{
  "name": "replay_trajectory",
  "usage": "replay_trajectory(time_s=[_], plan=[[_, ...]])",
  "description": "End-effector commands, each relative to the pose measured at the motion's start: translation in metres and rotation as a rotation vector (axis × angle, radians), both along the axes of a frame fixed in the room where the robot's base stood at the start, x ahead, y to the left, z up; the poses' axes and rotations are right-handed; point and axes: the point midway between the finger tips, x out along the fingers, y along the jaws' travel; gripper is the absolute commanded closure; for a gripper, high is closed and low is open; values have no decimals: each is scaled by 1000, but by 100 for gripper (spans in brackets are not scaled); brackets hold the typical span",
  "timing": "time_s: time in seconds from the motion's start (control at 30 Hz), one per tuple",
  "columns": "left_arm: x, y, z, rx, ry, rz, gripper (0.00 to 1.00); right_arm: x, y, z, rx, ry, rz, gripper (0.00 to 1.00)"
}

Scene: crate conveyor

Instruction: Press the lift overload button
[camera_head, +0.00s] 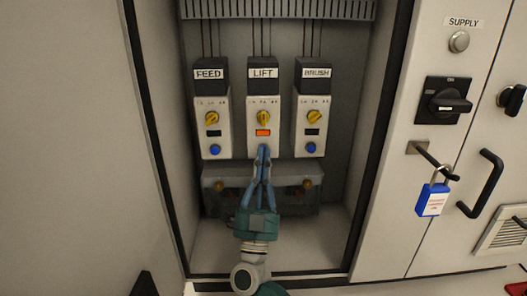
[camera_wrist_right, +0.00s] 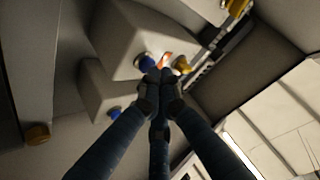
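The LIFT overload unit (camera_head: 283,111) is the middle of three white units in the open cabinet, with a yellow dial and a lit orange window (camera_head: 263,132). My right gripper (camera_head: 263,151) points up at its lower front, fingertips together, with nothing seen between them. The fingertips hide the LIFT button in the head view. In the right wrist view, a blue button (camera_wrist_right: 146,63) shows beside the orange window (camera_wrist_right: 165,60), just past the fingertips (camera_wrist_right: 160,77). I cannot tell whether they touch it. My left gripper is not in view.
The FEED unit (camera_head: 213,132) and BRUSH unit (camera_head: 308,131) stand on either side, each with a blue button and dark window. A grey box (camera_head: 213,182) with round brass-coloured parts sits below. Cabinet edges frame the opening. A blue padlock (camera_head: 432,199) hangs at right.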

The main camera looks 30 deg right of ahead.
Motion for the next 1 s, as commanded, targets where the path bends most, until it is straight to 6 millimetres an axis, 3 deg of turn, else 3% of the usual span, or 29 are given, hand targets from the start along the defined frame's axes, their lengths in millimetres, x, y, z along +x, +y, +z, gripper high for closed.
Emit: replay_trajectory(time_s=[0.57,1.0], plan=[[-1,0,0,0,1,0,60,3,-2,0,0,1,-1,100],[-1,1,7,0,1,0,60,-11,6,0,1,0,-1,100]])
